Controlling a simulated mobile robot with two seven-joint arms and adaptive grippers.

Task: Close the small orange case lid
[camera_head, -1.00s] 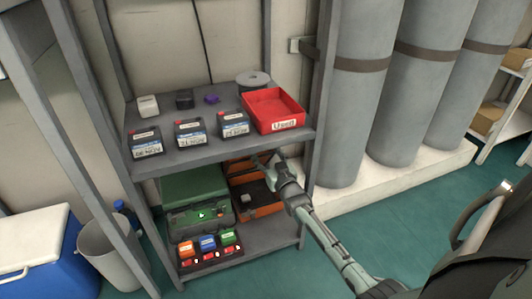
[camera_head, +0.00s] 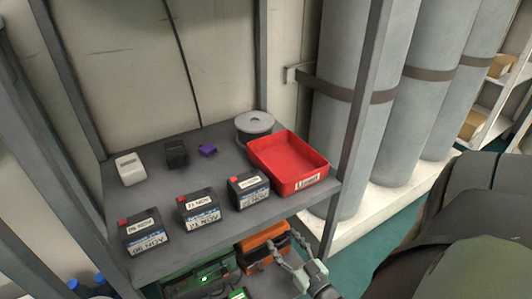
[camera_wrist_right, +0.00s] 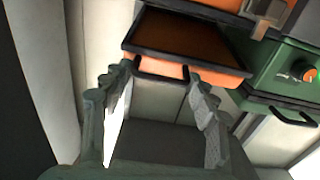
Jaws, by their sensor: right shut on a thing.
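The small orange case (camera_head: 264,236) is on the lower shelf, partly hidden under the upper shelf. Its lid (camera_wrist_right: 185,40) shows in the right wrist view as an orange panel with a dark inner face, raised and tilted, not flat on the base. My right gripper (camera_head: 287,249) is at the lid's edge, low in the head view. The case's base is mostly hidden. My left gripper is out of view.
The green case (camera_head: 205,279) stands just left of the orange one and shows in the wrist view (camera_wrist_right: 290,70). The upper shelf (camera_head: 185,250) overhangs, carrying several batteries and a red bin (camera_head: 290,165). A shelf post (camera_head: 352,130) stands right, with grey cylinders (camera_head: 400,90) beyond.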

